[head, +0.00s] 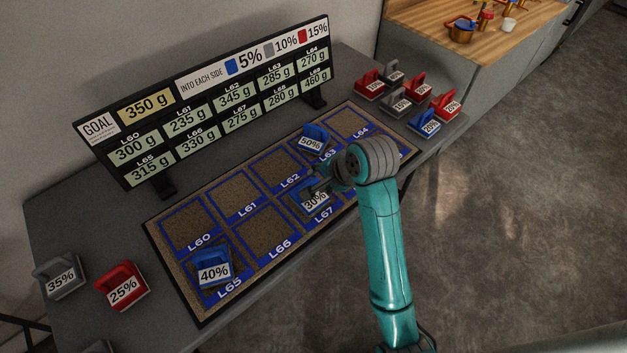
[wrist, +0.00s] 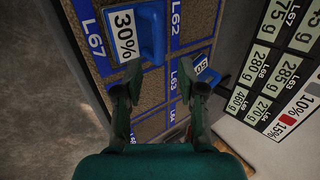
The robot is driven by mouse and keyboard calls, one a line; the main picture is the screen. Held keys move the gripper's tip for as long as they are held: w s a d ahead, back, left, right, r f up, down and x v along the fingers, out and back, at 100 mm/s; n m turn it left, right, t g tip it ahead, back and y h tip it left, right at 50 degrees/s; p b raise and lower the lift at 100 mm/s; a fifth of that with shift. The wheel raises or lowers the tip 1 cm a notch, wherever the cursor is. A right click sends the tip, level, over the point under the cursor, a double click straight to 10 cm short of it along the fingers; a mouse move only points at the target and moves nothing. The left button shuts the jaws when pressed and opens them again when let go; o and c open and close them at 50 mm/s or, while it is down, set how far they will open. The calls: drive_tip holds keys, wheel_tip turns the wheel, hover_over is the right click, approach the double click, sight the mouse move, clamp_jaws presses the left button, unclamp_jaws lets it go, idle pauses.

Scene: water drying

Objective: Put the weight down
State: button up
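A blue weight marked 30% (head: 315,202) sits on the grid board (head: 155,240) in the L67 cell. It also shows at the top of the wrist view, with its blue handle (wrist: 152,32) upright. My gripper (head: 322,186) is just beside this weight in the head view and partly hidden by my wrist. In the wrist view my gripper (wrist: 160,82) is open, with a wide gap and nothing between the fingertips. The handle appears just beyond the fingertips, apart from them.
A blue 50% weight (head: 313,140) stands in L63 and a blue 40% weight (head: 212,268) in L65. A grey 35% (head: 60,278) and a red 25% weight (head: 122,287) stand at left. Several weights cluster at the right. The sign (head: 215,110) stands behind the board.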

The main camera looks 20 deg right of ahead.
drive_tip(key=shift+v, duration=2.35)
drive_tip(key=s+f, duration=0.2)
drive_tip(key=f, duration=0.1)
drive_tip(key=s+a+f+n+t, duration=0.1)
drive_tip(key=f, duration=0.2)
drive_tip(key=s+f+n+t, duration=0.1)
drive_tip(key=s+f, duration=0.1)
drive_tip(key=f, duration=0.1)
drive_tip(key=shift+s+a+f+h, duration=0.15)
drive_tip(key=shift+s+a+h, duration=0.15)
drive_tip(key=shift+s+a, duration=0.1)
drive_tip(key=s+f+n+t+h, duration=0.15)
drive_tip(key=s+f+n, duration=0.3)
drive_tip(key=s, duration=0.55)
drive_tip(key=s+r+n+t, duration=0.2)
drive_tip(key=s+r+n, duration=0.2)
drive_tip(key=s, duration=0.6)
drive_tip(key=s+r+n+t, duration=0.3)
drive_tip(key=s+r+n, duration=0.1)
drive_tip(key=s, duration=0.7)
drive_tip(key=shift+s+a+r, duration=0.25)
drive_tip(key=shift+a+r, duration=0.15)
drive_tip(key=shift+r, duration=0.1)
